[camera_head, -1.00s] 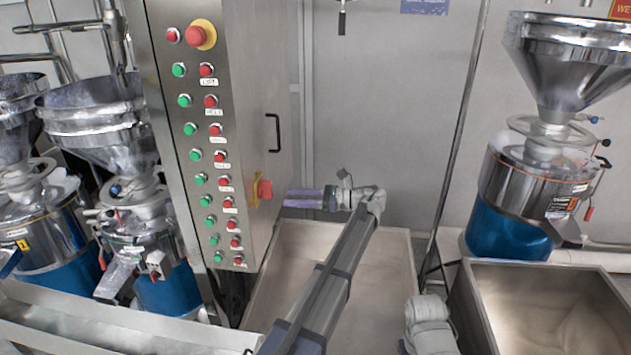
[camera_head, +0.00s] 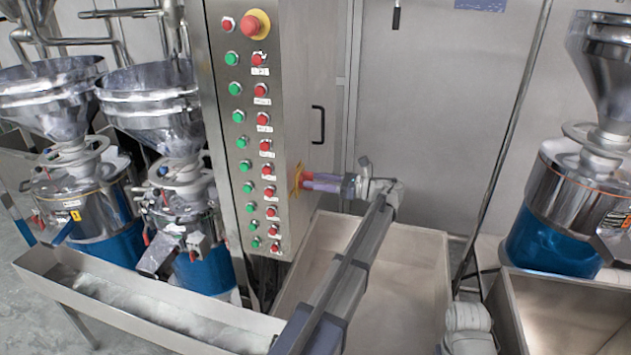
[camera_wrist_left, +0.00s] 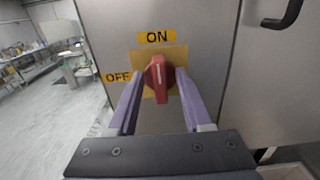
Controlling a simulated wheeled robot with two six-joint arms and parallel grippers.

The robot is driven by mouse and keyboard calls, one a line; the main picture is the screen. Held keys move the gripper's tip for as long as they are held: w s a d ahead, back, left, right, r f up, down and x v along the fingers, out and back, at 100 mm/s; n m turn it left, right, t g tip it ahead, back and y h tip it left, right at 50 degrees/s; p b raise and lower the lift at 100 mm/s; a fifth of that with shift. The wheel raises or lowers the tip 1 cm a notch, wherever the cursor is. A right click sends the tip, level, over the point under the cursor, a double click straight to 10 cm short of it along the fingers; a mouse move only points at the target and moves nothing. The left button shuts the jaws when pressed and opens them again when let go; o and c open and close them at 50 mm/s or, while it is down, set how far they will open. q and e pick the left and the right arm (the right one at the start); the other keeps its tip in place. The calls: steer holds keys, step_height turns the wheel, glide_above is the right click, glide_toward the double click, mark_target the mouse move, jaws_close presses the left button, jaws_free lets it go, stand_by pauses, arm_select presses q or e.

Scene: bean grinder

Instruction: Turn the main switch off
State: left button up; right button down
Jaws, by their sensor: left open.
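The main switch is a red rotary knob (camera_wrist_left: 158,77) on a yellow plate on the side of the steel control cabinet. In the left wrist view, its white mark points up toward the ON label (camera_wrist_left: 157,37); the OFF label (camera_wrist_left: 117,77) is to its left. The knob also shows in the head view (camera_head: 307,177), partly covered by my fingers. My left gripper (camera_head: 312,182) is open, its purple fingers on either side of the knob; in the wrist view they (camera_wrist_left: 159,82) flank it. I cannot tell whether they touch it. My right gripper is out of view.
The cabinet front (camera_head: 250,120) carries rows of green and red buttons and a red emergency stop (camera_head: 251,25). A black door handle (camera_head: 318,125) sits on the cabinet side above the switch. A steel bin (camera_head: 400,270) lies under my left arm. Grinders stand left and right.

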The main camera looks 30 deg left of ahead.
arm_select(q)
jaws_close()
stand_by(0.4)
